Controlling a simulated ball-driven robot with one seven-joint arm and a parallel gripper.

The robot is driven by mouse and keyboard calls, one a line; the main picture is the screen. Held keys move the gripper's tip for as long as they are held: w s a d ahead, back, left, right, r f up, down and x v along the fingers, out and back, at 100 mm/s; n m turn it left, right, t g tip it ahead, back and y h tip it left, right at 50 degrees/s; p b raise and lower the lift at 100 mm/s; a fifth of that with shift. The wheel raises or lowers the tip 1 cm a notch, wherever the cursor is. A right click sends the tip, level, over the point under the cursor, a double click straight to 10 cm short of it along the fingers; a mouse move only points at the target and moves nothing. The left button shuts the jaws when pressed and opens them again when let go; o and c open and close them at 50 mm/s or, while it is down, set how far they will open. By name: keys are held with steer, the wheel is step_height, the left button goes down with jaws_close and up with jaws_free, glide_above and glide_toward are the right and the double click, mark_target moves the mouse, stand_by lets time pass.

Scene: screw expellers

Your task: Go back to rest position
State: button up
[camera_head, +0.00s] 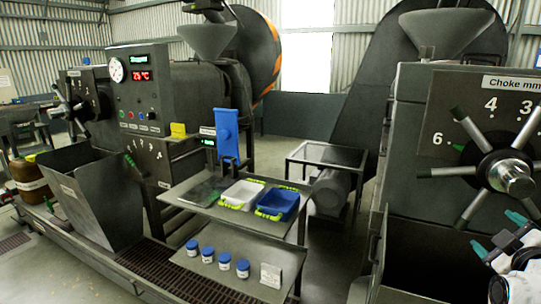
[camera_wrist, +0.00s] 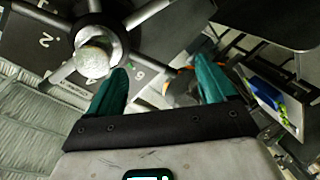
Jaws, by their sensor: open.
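My gripper (camera_head: 497,232) is at the right edge of the head view, with two green fingers spread apart and nothing between them. It is in front of the right machine, below and beside the spoked choke wheel (camera_head: 511,177). In the wrist view my gripper (camera_wrist: 163,70) points toward the wheel's side, with the hub (camera_wrist: 93,60) just left of the left finger. I cannot tell whether a finger touches a spoke. Most of my arm lies outside the head view.
The choke dial plate (camera_head: 455,105) stands behind the wheel. A shelf stand in the middle holds a white tray (camera_head: 223,195), a blue tray (camera_head: 256,206) and, lower, several blue-lidded jars (camera_head: 225,261). A left machine (camera_head: 150,100) has a hopper. Some floor is free between the machines.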

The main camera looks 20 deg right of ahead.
steer(key=w+a+f+g+y, duration=0.25)
steer(key=a+f+y, duration=0.35)
steer(key=a+f, duration=0.75)
steer(key=s+a+f+m+g+y, duration=0.2)
steer(key=s+a+f, duration=0.5)
steer(key=a+f, duration=0.6)
step_height(320, 180, down, 2)
steer(key=shift+s+a+f+g+y, duration=0.15)
steer(key=shift+a+f+g+y, duration=0.2)
steer(key=shift+g+y, duration=0.7)
steer(key=s+a+f+g, duration=0.1)
steer(key=s+a, duration=0.1)
steer(key=s, duration=0.1)
steer(key=s+a+f+g, duration=0.1)
steer(key=s+a+f, duration=0.1)
steer(key=s, duration=0.1)
steer(key=s+a+f+m+g, duration=0.1)
steer(key=s+a+f, duration=0.1)
steer(key=s, duration=0.1)
steer(key=shift+s+g+y, duration=0.1)
steer(key=shift+g+y, duration=0.25)
steer(key=shift+g, duration=0.05)
steer(key=shift+c, duration=0.2)
